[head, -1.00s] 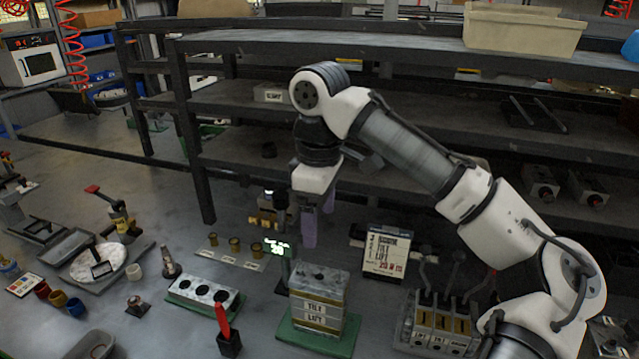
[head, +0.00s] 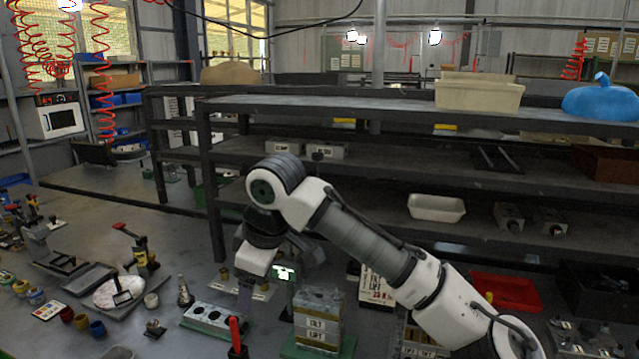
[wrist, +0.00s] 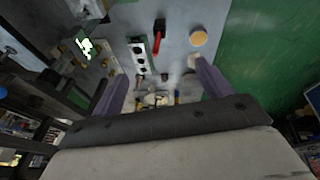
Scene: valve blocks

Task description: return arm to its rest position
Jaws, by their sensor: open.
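My gripper (head: 245,298) hangs at the end of my white and grey arm, low over the bench in front of the shelf rack. In the wrist view its two purple fingers (wrist: 158,90) stand wide apart with nothing held between them. In the head view the fingers are partly hidden and blend into the dark background. A grey block with holes on a green base (head: 215,316) lies just below and left of the gripper. The labelled tilt/lift block (head: 318,318) stands to the right of it on a green plate. My arm hides part of the sign (head: 376,288) behind.
The rack's shelves (head: 350,107) stand close behind the arm. A beige bin (head: 478,95) is on top and a white tray (head: 436,207) lower down. A red-handled tool (head: 236,335) stands upright at the front. A red tray (head: 505,292) lies right.

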